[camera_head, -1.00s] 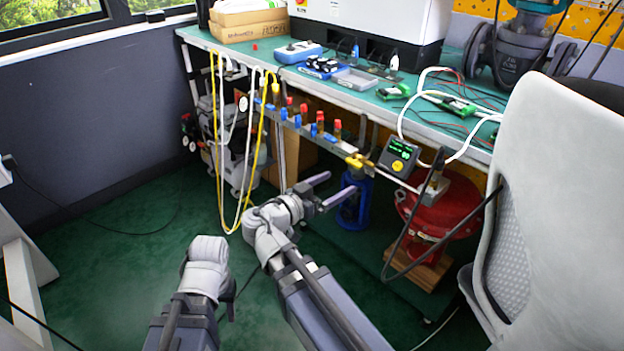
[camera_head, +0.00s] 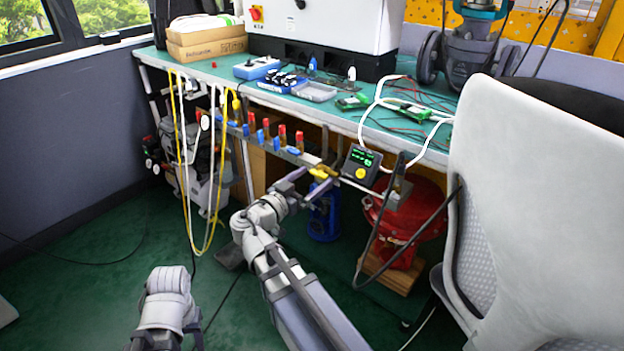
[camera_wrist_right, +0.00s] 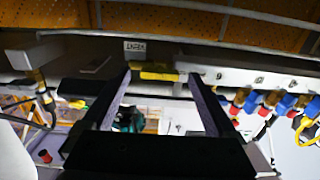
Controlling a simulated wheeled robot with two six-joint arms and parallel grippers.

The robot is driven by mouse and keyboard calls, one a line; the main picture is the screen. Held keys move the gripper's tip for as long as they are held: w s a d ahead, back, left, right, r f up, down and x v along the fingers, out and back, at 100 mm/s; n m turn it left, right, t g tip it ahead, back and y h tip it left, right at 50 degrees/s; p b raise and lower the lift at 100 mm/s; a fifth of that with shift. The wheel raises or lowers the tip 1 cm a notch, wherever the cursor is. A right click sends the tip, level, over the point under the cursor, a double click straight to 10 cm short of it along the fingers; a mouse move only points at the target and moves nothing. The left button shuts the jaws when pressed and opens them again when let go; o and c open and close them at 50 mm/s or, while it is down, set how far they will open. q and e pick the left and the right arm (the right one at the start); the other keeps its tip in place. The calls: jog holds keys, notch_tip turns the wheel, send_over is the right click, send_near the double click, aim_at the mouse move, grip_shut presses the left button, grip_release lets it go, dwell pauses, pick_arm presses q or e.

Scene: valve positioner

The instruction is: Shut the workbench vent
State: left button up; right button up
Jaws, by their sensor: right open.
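A yellow valve handle (camera_head: 322,173), which looks like the workbench vent, sits on the manifold rail (camera_head: 262,140) under the front edge of the bench. It also shows in the right wrist view (camera_wrist_right: 158,74), lying crosswise between the fingertips. My right gripper (camera_head: 317,177) is open, its two fingers pointing at the handle from the front; it also shows in the wrist view (camera_wrist_right: 160,78). I cannot tell whether the fingers touch the handle. My left arm shows at the lower left, but its gripper fingers do not.
A dark gauge box (camera_head: 361,166) stands just right of the handle. Several red and blue fittings line the rail to its left. Yellow and white hoses (camera_head: 187,170) hang at left. A white chair (camera_head: 545,210) blocks the right side.

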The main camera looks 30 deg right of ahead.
jog(key=shift+d, duration=0.1)
jog(key=shift+c, duration=0.3)
jog(key=c, duration=1.3)
jog(key=shift+n, duration=0.4)
jog(key=n, duration=0.8)
jog(key=shift+n, duration=0.3)
jog(key=n, duration=0.4)
jog(key=shift+n, duration=2.5)
